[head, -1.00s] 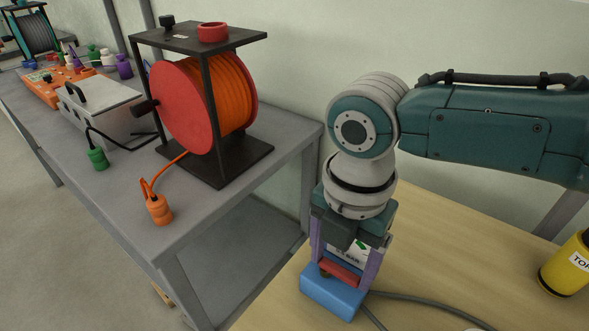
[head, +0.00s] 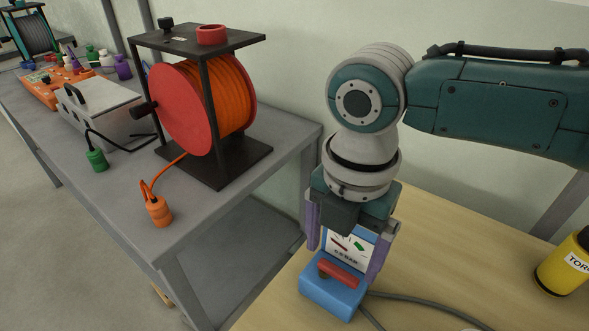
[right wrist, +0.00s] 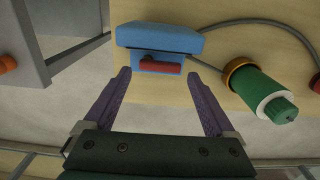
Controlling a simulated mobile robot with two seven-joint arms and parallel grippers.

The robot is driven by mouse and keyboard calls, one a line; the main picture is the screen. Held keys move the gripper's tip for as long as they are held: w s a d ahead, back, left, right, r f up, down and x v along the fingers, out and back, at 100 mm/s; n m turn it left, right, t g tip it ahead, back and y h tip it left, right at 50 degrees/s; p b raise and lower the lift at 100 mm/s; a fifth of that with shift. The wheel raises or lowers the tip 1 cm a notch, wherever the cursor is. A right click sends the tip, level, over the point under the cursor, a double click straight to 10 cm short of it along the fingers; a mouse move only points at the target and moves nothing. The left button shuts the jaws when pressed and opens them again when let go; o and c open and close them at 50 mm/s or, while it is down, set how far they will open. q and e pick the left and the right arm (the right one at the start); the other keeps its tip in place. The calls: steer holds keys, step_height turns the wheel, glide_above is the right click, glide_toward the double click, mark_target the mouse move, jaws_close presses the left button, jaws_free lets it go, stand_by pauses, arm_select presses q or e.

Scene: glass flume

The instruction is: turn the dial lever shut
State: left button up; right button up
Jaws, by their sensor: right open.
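The dial lever (head: 338,274) is a red bar on top of a blue box (head: 330,295), which has an upright labelled panel (head: 347,250) behind the lever. In the right wrist view the lever (right wrist: 158,67) lies crosswise in front of the blue box (right wrist: 160,38). My right gripper (head: 343,255) is over the box with its purple fingers spread wide. In the right wrist view the open fingers (right wrist: 158,73) stand either side of the lever, with gaps between, and hold nothing. My left gripper is out of view.
The box sits on a wooden table (head: 440,250) with a grey cable (head: 420,302) beside it. A yellow cylinder (head: 567,265) stands at the right. A grey bench (head: 230,205) at the left carries an orange cable reel (head: 235,95). A green cylinder (right wrist: 262,92) shows in the right wrist view.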

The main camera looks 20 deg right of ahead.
mark_target(338, 271)
step_height(338, 271, up, 7)
stand_by(0.3)
steer(key=shift+r, duration=0.1)
